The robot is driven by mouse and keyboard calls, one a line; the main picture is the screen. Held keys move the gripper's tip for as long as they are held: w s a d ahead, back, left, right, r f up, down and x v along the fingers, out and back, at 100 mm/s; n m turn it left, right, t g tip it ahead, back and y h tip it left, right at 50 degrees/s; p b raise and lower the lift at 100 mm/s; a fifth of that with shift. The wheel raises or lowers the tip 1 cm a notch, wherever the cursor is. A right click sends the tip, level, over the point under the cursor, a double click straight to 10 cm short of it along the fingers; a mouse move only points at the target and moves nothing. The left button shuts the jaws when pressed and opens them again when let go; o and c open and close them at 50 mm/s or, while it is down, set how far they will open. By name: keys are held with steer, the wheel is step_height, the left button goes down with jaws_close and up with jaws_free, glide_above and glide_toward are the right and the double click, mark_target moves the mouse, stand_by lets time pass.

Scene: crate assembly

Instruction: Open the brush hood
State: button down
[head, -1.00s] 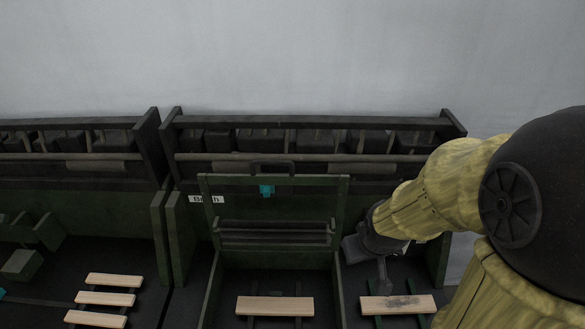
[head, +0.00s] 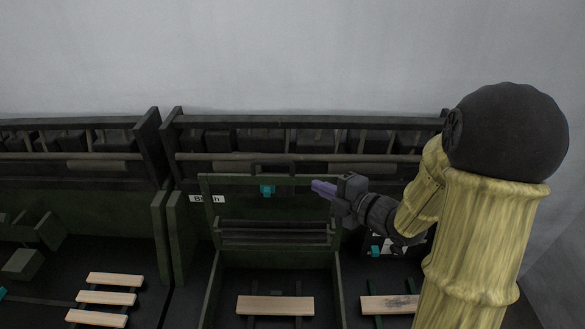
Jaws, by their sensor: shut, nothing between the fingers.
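The brush hood (head: 213,212) is a dark green framed panel standing upright at the middle of the station. It has a dark handle (head: 272,168) on its top edge and a teal latch piece (head: 267,189) just below. A dark ribbed roller-like bar (head: 273,232) shows low in its frame. My gripper (head: 318,187), with purple fingers, is shut and empty. It points left, in front of the hood's upper right part in the picture, to the right of the teal piece and apart from the handle. Whether it touches the panel I cannot tell.
Several slats (head: 106,299) lie at the left station. A dark rack (head: 300,122) runs behind. A white label (head: 207,198) sits left of the hood.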

steer(key=p, duration=0.7)
glide_toward(282, 164)
steer(key=a+r+x, duration=0.1)
steer(key=x, duration=0.4)
steer(key=shift+w+d+f, duration=0.15)
steer(key=shift+w+f, duration=0.15)
steer(key=shift+f, duration=0.2)
